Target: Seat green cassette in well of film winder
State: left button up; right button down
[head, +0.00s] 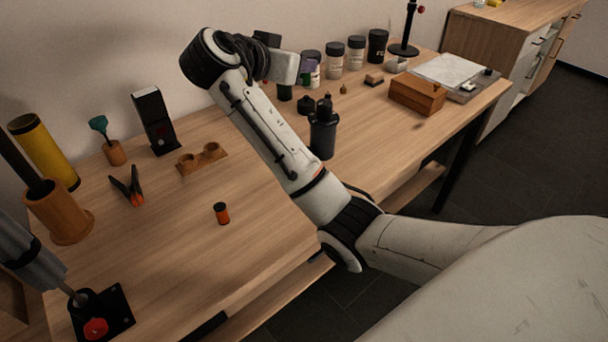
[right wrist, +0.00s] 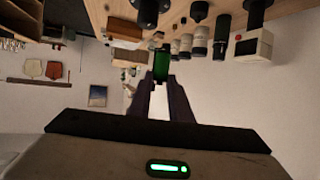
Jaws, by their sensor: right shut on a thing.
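The green cassette (right wrist: 161,66) is between the fingertips of my right gripper (right wrist: 160,82) in the right wrist view. The gripper is shut on it, raised off the table. In the head view my right gripper (head: 301,69) is beyond the black tank, in front of the jars; its fingers and the cassette are small there. I cannot tell for certain which thing is the film winder. A wooden holder with two round wells (head: 202,159) stands at middle left.
Several jars (head: 335,62) line the wall, and a wooden box (head: 417,95) is at right. An orange and black cassette (head: 221,213) and pliers (head: 133,187) lie at left. The near middle of the table is mostly clear.

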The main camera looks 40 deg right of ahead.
jog(key=f+m+g+b, duration=0.1)
jog(key=f, duration=0.3)
jog(key=a+f+m+g+b, duration=0.1)
jog(key=f+m+g+b, duration=0.1)
jog(key=f, duration=0.3)
jog(key=s+f+m+g+b, duration=0.1)
jog(key=f+g, duration=0.1)
jog(key=f, duration=0.2)
jog(key=shift+a+f+m+h, duration=0.2)
jog(key=shift+m+h, duration=0.1)
jog(key=shift+h, duration=0.1)
jog(key=shift+g, duration=0.3)
notch_tip(320, 180, down, 5)
jog(key=shift+f+b, duration=0.2)
jog(key=shift+b, duration=0.25)
jog(key=c, duration=1.7)
grip_release()
jog(key=shift+o, duration=0.4)
jog(key=shift+r, duration=0.1)
